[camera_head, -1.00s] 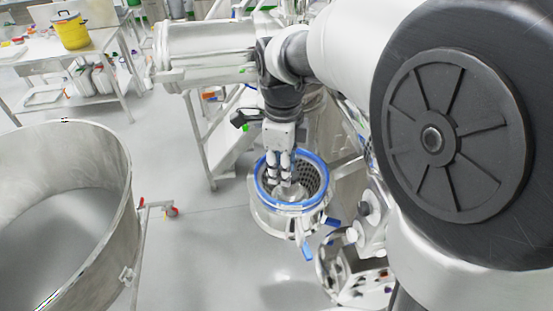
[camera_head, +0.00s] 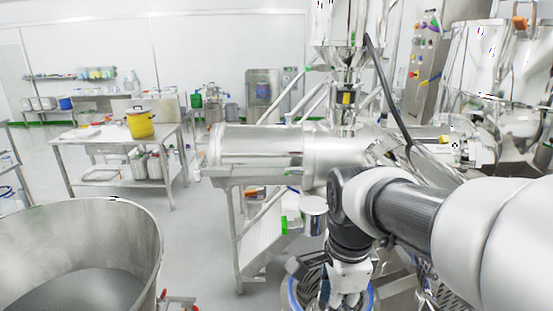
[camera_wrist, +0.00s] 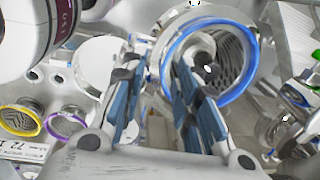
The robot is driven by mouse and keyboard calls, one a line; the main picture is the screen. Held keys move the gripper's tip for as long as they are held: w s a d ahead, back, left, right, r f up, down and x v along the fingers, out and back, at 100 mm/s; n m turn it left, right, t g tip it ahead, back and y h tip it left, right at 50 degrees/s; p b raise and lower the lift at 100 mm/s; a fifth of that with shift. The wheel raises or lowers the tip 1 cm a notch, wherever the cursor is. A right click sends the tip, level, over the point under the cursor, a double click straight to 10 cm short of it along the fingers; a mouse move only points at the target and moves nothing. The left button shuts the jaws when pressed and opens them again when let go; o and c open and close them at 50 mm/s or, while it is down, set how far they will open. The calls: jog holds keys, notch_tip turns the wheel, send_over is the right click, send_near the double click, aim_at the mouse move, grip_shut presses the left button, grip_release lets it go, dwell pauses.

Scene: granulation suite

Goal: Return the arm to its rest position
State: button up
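My gripper (camera_head: 347,298) hangs at the bottom of the head view on my bent arm, in front of the blue-rimmed steel vessel (camera_head: 294,290). Its fingertips are cut off or hidden there. In the wrist view my gripper (camera_wrist: 160,68) shows two blue-padded fingers spread apart with nothing between them. The blue-rimmed vessel (camera_wrist: 248,82) lies past the right finger, its perforated inner wall showing. I cannot tell the exact height of the fingers over the rim.
A large open steel bowl (camera_head: 150,232) stands at left. A horizontal steel cylinder (camera_head: 262,145) and steps (camera_head: 262,235) are behind my arm. A table (camera_head: 85,146) with a yellow pot (camera_head: 140,124) stands farther back. Grey floor (camera_head: 195,235) is clear between.

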jog(key=s+d+f+n+t+b, duration=0.3)
jog(key=s+f+n+b, duration=0.8)
jog(key=s+n, duration=0.3)
jog(key=f+n, duration=0.1)
jog(key=n, duration=0.2)
jog(key=shift+s, duration=0.2)
